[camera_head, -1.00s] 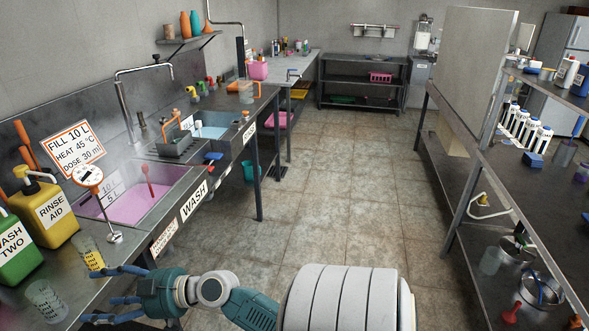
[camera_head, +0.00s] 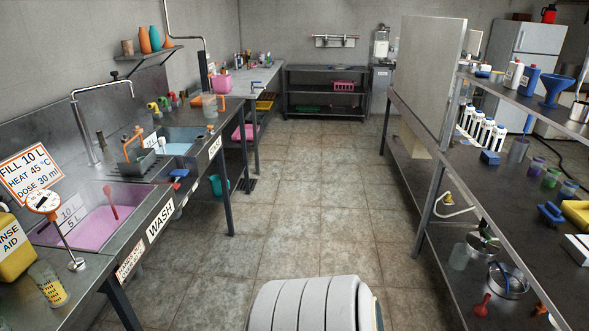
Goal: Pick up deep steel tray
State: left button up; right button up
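No tray that I can surely tell as the deep steel tray is in view. A grey steel container with an orange handle (camera_head: 138,163) stands between the pink-filled wash sink (camera_head: 95,222) and the blue-filled sink (camera_head: 177,147); I cannot tell if it is the tray. A round steel pot (camera_head: 508,281) sits on the lower shelf at the right. Neither of my grippers is in view.
A tiled aisle (camera_head: 310,200) runs clear between the sink counter and the right-hand steel table (camera_head: 500,190). A dark shelf rack (camera_head: 325,92) stands at the far end. An upright panel (camera_head: 430,80) rises at the right table's far end.

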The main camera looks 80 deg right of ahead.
aim_at(131, 167)
jog(key=z, duration=1.6)
jog(key=i+l+u, duration=0.15)
jog(key=u, duration=0.9)
jog(key=i+l+u, duration=0.15)
jog(key=l+u, duration=0.2)
jog(key=l, duration=0.25)
jog(key=l+u, duration=0.35)
jog(key=l, duration=0.3)
jog(key=l+u, duration=0.35)
jog(key=l, duration=0.3)
jog(key=i, duration=0.05)
